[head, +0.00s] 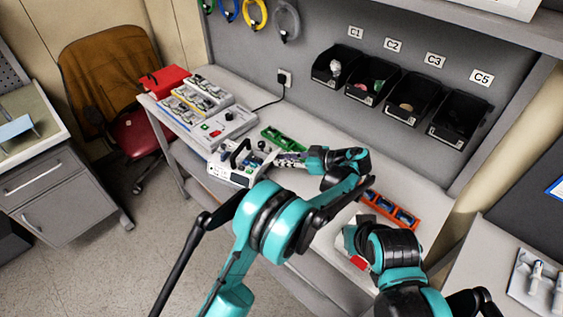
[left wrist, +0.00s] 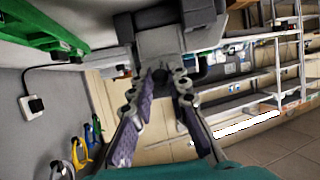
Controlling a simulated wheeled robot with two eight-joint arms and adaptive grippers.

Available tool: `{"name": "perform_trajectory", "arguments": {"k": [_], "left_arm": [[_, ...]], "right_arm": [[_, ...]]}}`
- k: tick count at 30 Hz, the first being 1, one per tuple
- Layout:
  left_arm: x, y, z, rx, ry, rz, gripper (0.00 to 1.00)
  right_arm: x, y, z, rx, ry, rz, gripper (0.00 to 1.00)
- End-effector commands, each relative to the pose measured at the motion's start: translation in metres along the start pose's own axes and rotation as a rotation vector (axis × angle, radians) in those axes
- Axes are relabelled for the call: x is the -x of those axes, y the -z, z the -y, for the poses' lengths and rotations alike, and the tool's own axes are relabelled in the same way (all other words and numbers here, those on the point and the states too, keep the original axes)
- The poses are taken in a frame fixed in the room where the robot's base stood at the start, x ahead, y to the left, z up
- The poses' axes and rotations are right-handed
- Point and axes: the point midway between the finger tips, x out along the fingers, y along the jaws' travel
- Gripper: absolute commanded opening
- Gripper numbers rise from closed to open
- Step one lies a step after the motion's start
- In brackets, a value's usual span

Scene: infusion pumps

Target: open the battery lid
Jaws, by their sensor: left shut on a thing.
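A white infusion pump (head: 226,172) with a black handle stands on the bench, left of centre. My left gripper (head: 278,159) reaches its right side in the head view. In the left wrist view, my left gripper (left wrist: 168,82) has its two purple-padded fingers closing at the tips on a grey part of the pump (left wrist: 160,42). I cannot tell clearly whether this part is the battery lid. The contact is small and partly hidden in the head view. My right arm is over the bench at the lower right; its fingers are not clear to see.
A green tray (head: 283,138) lies behind the pump. A white device (head: 227,127) stands to its left. An orange tray (head: 390,209) and a white and red object (head: 357,262) are near my right arm. Black bins (head: 400,93) hang on the wall. Bare bench lies between the trays.

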Motion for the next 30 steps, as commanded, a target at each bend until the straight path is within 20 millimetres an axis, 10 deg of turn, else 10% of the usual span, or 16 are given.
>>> {"name": "perform_trajectory", "arguments": {"k": [21,24,30], "left_arm": [[-0.0003,-0.0063,0.0003,-0.001,0.001,-0.079,0.00],[-0.0003,-0.0062,0.0002,-0.001,0.001,-0.079,0.37],[-0.0002,-0.0060,0.0002,-0.001,0.001,-0.079,0.37]], "right_arm": [[-0.0102,-0.0072,0.0000,0.000,0.000,0.000,0.00],[-0.0102,-0.0072,0.0000,0.000,0.000,0.000,0.00],[-0.0102,-0.0072,0.0000,0.000,0.000,0.000,0.00]]}}
